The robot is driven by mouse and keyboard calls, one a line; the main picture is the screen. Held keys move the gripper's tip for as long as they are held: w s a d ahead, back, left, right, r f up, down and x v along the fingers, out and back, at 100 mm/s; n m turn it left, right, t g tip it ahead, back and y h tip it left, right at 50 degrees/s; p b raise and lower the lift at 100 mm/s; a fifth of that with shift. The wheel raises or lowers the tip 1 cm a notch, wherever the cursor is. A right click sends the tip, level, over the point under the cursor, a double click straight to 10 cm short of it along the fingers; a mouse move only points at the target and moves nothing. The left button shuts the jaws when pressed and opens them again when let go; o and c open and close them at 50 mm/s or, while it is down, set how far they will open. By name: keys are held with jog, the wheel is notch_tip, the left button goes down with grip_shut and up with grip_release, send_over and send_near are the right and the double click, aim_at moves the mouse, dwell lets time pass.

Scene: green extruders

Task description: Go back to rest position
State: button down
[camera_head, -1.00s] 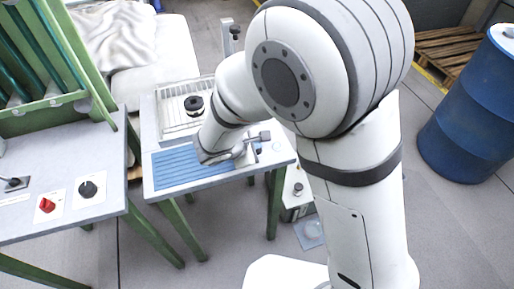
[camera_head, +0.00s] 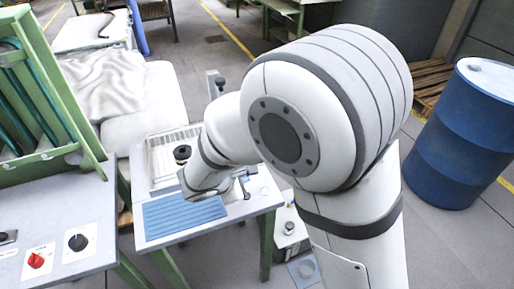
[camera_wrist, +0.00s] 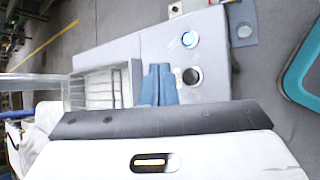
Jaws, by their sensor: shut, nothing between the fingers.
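The fingers themselves are hard to make out there, partly hidden by my own wrist.
A bench with a red knob (camera_head: 36,261) and a black knob (camera_head: 77,242) stands left. A blue barrel (camera_head: 455,140) stands right. Grey floor lies between.

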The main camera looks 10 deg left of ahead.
jog(key=s+d+r+m+g+h, duration=0.15)
jog(key=d+r+m, duration=0.35)
jog(key=d, duration=0.5)
jog(key=s+d+r+m+g+y, duration=0.1)
jog(key=d+r+m+g, duration=0.15)
jog(key=d+m, duration=0.55)
jog(key=s+d+r+m+g+y, duration=0.1)
jog(key=s+d+r+m+y, duration=0.3)
jog(key=s+d+m, duration=0.5)
jog(key=shift+s+d+r+g, duration=0.15)
jog(key=shift+s+r+g, duration=0.1)
jog(key=shift+s+g, duration=0.25)
